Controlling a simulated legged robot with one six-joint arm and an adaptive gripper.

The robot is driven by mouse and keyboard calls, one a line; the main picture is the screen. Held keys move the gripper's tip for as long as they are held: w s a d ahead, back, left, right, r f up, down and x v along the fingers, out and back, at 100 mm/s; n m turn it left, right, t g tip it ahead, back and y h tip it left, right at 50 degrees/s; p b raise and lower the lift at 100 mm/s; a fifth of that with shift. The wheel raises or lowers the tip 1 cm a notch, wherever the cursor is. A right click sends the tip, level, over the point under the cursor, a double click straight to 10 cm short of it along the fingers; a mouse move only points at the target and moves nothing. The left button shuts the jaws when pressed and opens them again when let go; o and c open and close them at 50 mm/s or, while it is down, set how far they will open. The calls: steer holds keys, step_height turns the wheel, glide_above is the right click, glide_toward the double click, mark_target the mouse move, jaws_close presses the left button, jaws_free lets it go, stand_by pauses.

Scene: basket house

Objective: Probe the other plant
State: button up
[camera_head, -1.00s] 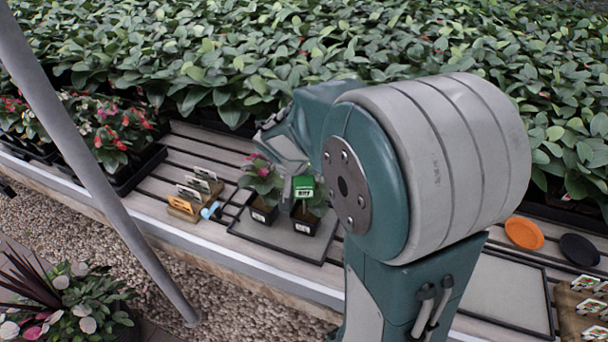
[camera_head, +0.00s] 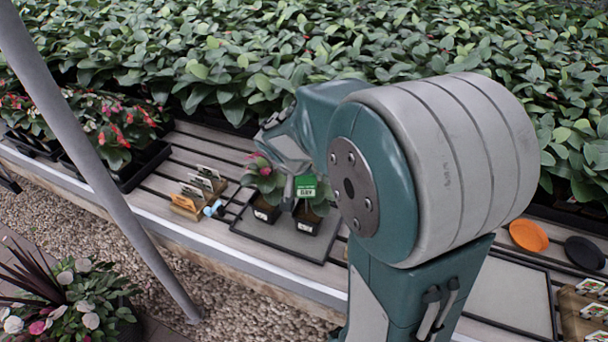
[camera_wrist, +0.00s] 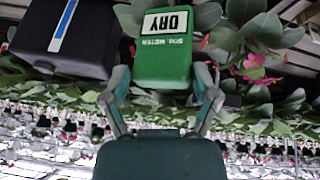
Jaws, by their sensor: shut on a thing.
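A green soil meter (camera_head: 306,188) with a white panel reading DRY stands upright at the right potted plant (camera_head: 308,219). Its lower end is hidden by leaves, so I cannot tell how deep any probe sits. The left potted plant (camera_head: 266,186), with a pink flower, stands close beside it. Both black pots are on a grey tray (camera_head: 262,235). In the wrist view, which looks upside down, my gripper (camera_wrist: 163,80) is shut on the green meter (camera_wrist: 165,52), one finger on each side. In the head view my arm hides most of the gripper.
A wooden holder with tags (camera_head: 192,200) and a blue item (camera_head: 214,209) stand left of the tray. Red-flowered plants (camera_head: 115,130) are further left. An orange dish (camera_head: 529,235) and a black dish (camera_head: 585,253) lie right. Dense foliage backs the bench. A grey post (camera_head: 110,170) crosses the left.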

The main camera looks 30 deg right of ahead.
mark_target(304, 194)
steer(key=shift+f, duration=0.1)
stand_by(0.3)
steer(key=shift+f, duration=2)
steer(key=shift+f, duration=1.35)
steer(key=shift+r, duration=0.1)
stand_by(0.5)
steer(key=shift+r, duration=4.2)
steer(key=shift+a, duration=0.15)
